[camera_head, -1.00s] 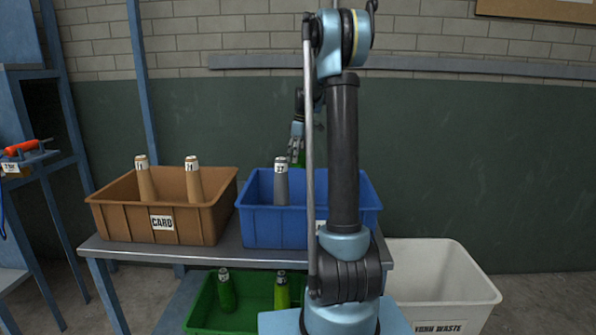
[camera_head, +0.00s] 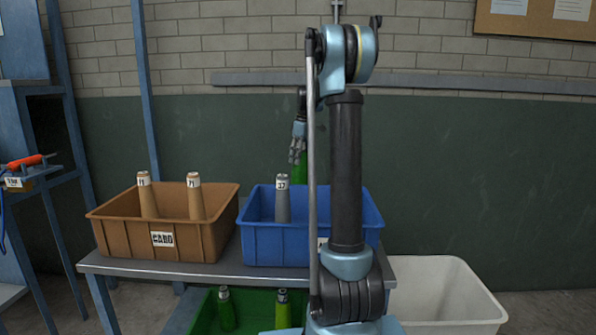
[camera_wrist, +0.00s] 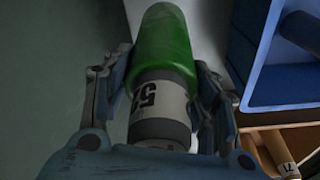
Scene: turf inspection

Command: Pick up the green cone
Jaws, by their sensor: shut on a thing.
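The green cone (camera_wrist: 165,50) has a white label band (camera_wrist: 158,100) reading 52. It fills the middle of the wrist view. My gripper (camera_wrist: 158,85) is shut on it around the label, with fingers on both sides. In the head view my gripper (camera_head: 298,155) hangs just above and behind the blue bin's far rim. The green cone (camera_head: 302,172) shows as a narrow strip below the fingers, partly hidden by my arm and the bin.
A blue bin (camera_head: 275,246) with a grey cone (camera_head: 282,203) stands on the table beside a brown bin (camera_head: 125,240) holding two tan cones (camera_head: 195,202). A green bin (camera_head: 255,322) with green cones (camera_head: 282,312) is below. A white bin (camera_head: 440,300) stands at right.

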